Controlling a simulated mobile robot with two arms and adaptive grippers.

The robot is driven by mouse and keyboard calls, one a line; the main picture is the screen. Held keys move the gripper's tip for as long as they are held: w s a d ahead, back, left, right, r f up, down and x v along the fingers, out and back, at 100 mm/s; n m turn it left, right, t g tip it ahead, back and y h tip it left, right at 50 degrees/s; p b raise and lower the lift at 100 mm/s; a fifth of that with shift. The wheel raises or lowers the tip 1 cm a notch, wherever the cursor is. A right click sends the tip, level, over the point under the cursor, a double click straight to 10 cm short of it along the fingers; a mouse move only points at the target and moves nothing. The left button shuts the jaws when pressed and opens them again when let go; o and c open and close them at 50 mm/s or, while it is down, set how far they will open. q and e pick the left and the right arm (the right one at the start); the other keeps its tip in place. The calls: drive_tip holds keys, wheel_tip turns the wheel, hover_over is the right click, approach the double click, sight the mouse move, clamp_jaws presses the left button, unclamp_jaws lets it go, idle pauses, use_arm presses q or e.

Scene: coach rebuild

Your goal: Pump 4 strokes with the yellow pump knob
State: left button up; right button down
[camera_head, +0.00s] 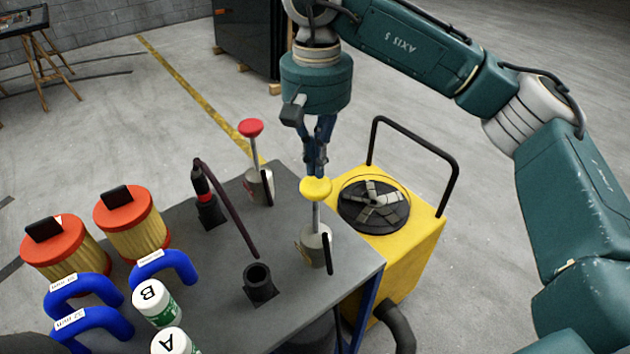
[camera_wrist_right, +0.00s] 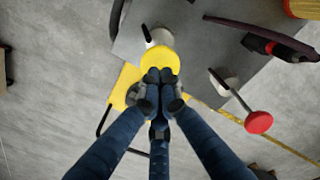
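The yellow pump knob (camera_head: 316,187) tops a thin upright rod on a grey pump body (camera_head: 314,247) near the table's right edge. The rod shows a clear length between knob and body. My right gripper (camera_head: 317,170) points down right above the knob, its fingers drawn together. In the right wrist view the closed fingertips (camera_wrist_right: 160,76) overlap the near edge of the yellow knob (camera_wrist_right: 160,62); I cannot tell whether they touch it. My left gripper is not in view.
A red-knobbed pump (camera_head: 251,128) stands behind, left of the yellow one. A black socket (camera_head: 259,284) and a black-and-red tool (camera_head: 207,197) are on the grey table (camera_head: 222,268). Filters, blue elbows and bottles fill the left. A yellow cart (camera_head: 412,248) stands at the right.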

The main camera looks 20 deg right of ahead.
wheel_tip(320, 180, up, 6)
drive_tip(key=p, duration=0.4)
idle(0.3)
idle(0.3)
